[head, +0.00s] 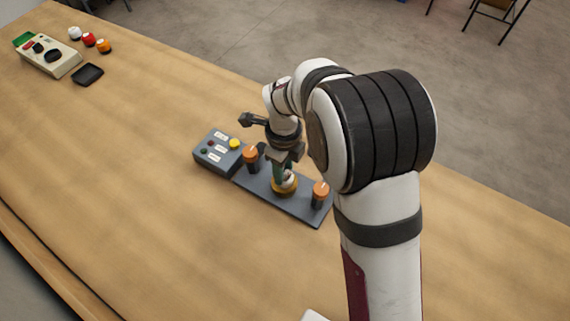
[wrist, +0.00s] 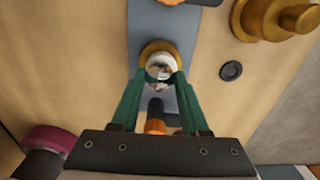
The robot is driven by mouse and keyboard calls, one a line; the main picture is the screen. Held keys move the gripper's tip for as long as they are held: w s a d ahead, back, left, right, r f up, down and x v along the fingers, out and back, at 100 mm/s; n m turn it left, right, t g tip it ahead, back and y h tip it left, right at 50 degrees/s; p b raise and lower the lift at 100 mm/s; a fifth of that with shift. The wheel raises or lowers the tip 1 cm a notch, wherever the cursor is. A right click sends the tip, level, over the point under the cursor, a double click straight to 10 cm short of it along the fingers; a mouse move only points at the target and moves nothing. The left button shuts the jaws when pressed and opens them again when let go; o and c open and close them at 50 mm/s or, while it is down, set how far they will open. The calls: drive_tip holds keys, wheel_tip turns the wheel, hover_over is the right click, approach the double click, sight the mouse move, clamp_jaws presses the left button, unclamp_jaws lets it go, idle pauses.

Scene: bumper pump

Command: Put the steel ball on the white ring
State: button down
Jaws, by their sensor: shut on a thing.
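My gripper (head: 285,178) points down over a dark plate (head: 262,192) on the table. Its green fingers are shut on the shiny steel ball (wrist: 160,66), which shows between the fingertips in the wrist view. A round brass base (head: 284,188) sits on the plate directly under the ball; its rim (wrist: 160,46) shows around the ball in the wrist view. Whether the ball touches the base is hard to tell. A white ring cannot be made out clearly apart from the pale ball.
Two orange-capped posts (head: 250,158) (head: 320,192) stand on the plate on either side of the brass base. A grey button box (head: 212,158) adjoins its left end. A beige box (head: 48,58), small coloured knobs (head: 89,40) and a black tray (head: 88,74) lie far left. The front table is clear.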

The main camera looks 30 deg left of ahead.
drive_tip(key=shift+f, duration=0.25)
drive_tip(key=shift+c, duration=2)
unclamp_jaws()
